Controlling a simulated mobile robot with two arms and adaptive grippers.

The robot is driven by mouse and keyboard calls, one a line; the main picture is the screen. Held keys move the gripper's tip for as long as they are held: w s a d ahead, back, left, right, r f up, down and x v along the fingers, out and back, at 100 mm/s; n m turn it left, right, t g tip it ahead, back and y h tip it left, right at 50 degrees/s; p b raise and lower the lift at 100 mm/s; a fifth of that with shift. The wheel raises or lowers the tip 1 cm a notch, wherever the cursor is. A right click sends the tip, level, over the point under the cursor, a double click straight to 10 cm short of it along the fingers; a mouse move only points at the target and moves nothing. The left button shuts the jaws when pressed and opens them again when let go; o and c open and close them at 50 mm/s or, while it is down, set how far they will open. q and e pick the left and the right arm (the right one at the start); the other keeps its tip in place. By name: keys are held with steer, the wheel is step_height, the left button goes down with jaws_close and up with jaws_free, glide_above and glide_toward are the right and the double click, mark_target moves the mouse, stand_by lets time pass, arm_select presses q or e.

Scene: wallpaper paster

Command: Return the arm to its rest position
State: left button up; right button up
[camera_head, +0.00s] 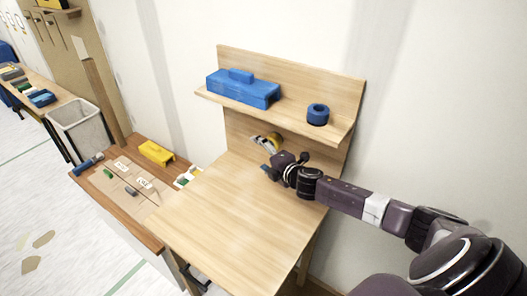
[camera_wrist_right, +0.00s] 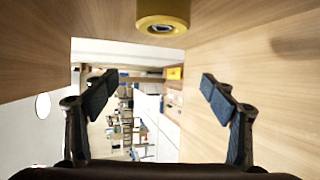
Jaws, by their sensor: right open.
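My right arm reaches in from the right in the head view. Its gripper (camera_head: 270,171) is over the back part of the wooden desk (camera_head: 222,220), below the shelf. In the right wrist view the gripper (camera_wrist_right: 158,95) is open, with its two fingers wide apart and nothing between them. A yellow round-ended object (camera_wrist_right: 162,14) shows at the top of that view, beyond the fingertips and apart from them. My left gripper is not in view.
The shelf (camera_head: 200,92) above the desk holds a blue toolbox (camera_head: 242,88) and a blue ring-shaped roll (camera_head: 318,114). A lower bench (camera_head: 82,178) at left carries a yellow box (camera_head: 156,153). A grey bin (camera_head: 80,125) stands behind it. The desk's front is clear.

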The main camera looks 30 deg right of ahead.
steer(key=shift+a, duration=0.15)
stand_by(0.4)
